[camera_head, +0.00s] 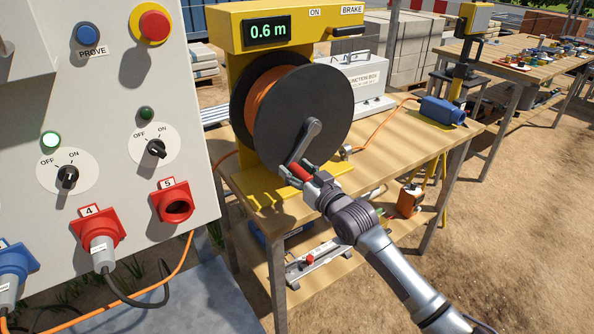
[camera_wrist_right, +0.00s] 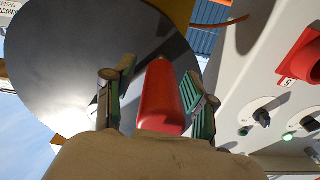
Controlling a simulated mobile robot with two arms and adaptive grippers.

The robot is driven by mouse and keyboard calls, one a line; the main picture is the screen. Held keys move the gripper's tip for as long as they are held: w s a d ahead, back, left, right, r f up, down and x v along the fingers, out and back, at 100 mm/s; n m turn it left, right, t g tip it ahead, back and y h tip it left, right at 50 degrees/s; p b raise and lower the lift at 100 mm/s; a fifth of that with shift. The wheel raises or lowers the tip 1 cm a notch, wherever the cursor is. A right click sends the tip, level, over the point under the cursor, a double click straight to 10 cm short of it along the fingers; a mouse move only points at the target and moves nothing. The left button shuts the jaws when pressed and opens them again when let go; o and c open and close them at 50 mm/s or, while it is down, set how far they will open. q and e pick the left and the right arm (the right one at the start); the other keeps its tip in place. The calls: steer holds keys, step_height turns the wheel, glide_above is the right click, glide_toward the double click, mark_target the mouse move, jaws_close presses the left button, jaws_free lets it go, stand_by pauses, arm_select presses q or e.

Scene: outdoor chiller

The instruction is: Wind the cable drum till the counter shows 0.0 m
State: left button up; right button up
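The cable drum (camera_head: 335,103) is a dark disc with orange cable (camera_head: 270,92) wound behind it, on a yellow stand in the head view. The counter (camera_head: 267,32) above it reads 0.6 m. A grey crank (camera_head: 304,142) points down and left across the disc, with a red handle (camera_head: 300,172) at its lower end. My left gripper is not in view.
The brake lever (camera_head: 348,31) is at the stand's top right. A junction box (camera_head: 357,82) and a blue connector (camera_head: 442,111) are on the wooden bench (camera_head: 400,148). A control panel (camera_head: 125,90) with switches and sockets stands close on the left. Orange cable (camera_head: 385,119) crosses the bench.

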steer(key=shift+s+d+r, duration=0.1)
jaws_close()
steer(key=shift+r, duration=0.25)
